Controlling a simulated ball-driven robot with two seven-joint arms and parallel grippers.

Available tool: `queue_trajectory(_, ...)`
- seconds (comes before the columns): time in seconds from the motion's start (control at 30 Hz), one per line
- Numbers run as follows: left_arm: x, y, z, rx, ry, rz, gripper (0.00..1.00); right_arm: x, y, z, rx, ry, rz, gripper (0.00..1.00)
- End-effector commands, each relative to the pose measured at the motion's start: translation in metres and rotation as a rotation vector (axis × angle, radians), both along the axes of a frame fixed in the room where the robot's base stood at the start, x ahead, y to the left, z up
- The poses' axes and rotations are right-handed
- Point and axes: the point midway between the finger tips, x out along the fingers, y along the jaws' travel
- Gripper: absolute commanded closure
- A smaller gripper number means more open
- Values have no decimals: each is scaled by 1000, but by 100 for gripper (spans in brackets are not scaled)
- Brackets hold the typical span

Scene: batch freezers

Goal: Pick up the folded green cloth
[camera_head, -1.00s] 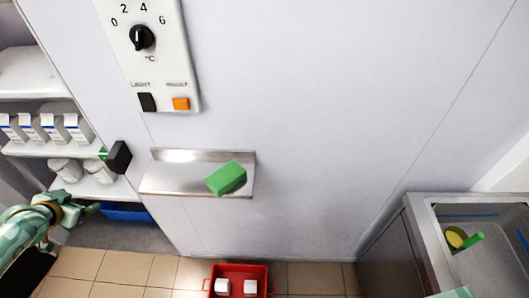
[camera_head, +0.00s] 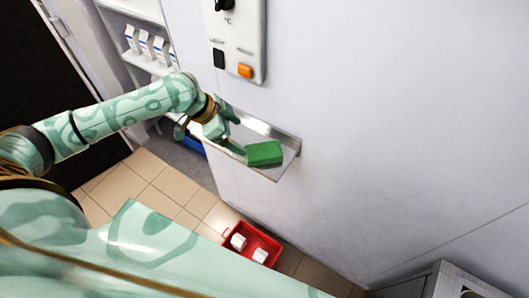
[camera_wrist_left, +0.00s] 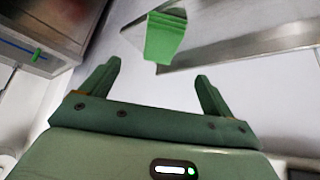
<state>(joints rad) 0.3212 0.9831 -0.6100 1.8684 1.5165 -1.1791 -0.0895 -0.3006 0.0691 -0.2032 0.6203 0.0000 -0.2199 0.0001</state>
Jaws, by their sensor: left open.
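The folded green cloth (camera_head: 264,154) lies on a narrow metal wall shelf (camera_head: 287,138), its near edge over the shelf's front. In the left wrist view the cloth (camera_wrist_left: 163,38) is beyond the fingertips, roughly ahead of the gap between them. My left gripper (camera_head: 235,132) is just left of the cloth in the head view. It also shows in the left wrist view (camera_wrist_left: 158,72), with its two fingers spread and nothing between them. My right gripper is not seen.
A control panel (camera_head: 236,40) with a knob and buttons is on the wall above the shelf. A red crate (camera_head: 276,246) with white blocks stands on the tiled floor below. Shelves with white cartons (camera_head: 145,42) are at the left. A metal sink unit (camera_head: 440,281) is at lower right.

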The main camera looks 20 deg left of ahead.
Motion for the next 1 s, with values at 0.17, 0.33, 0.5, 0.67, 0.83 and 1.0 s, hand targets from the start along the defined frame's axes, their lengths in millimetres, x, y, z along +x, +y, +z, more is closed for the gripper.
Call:
queue_trajectory(0.17,14,-19,-35,-3,0,1,13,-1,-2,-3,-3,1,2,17)
queue_trajectory(0.33,20,-26,-50,0,-1,1,13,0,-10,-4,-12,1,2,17)
queue_trajectory(0.5,27,-35,-66,-2,1,1,13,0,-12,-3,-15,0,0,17)
queue_trajectory(0.67,37,-45,-87,-2,-1,2,13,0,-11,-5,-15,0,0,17)
queue_trajectory(0.83,40,-48,-95,2,-2,1,13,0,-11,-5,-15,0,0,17)
queue_trajectory(1.0,39,-48,-94,2,-2,1,18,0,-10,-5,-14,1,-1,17)
